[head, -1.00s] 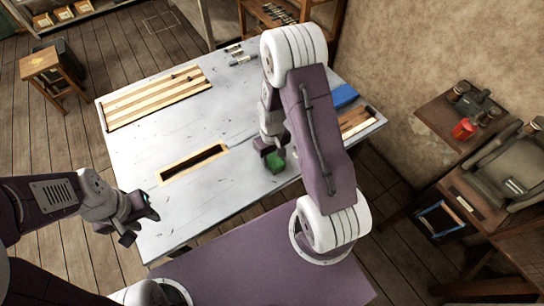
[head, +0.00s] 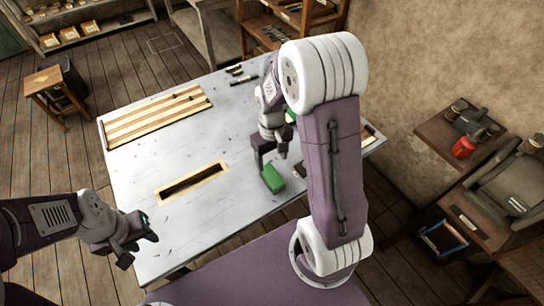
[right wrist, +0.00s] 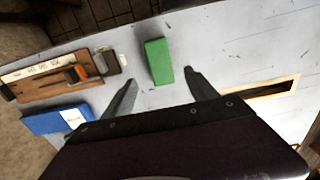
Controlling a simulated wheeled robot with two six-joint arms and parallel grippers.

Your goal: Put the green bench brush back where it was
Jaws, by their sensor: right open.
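The green bench brush (head: 272,178) shows as a green block on the pale bench top, right of the framed slot. In the right wrist view the brush (right wrist: 158,60) lies just beyond my fingertips, about between their lines. My right gripper (head: 271,152) is open and above the brush, with nothing between its fingers (right wrist: 160,76). Its arm hides part of the bench's right side. My left gripper (head: 138,248) is at the bench's near left edge, empty, with its fingers apart.
A wood-framed slot (head: 192,182) is cut in the bench (head: 230,225). A slatted wooden board (head: 155,115) lies at the far left. In the right wrist view a wooden tool holder (right wrist: 50,82), a blue box (right wrist: 55,119) and a small grey object (right wrist: 122,62) lie left of the brush.

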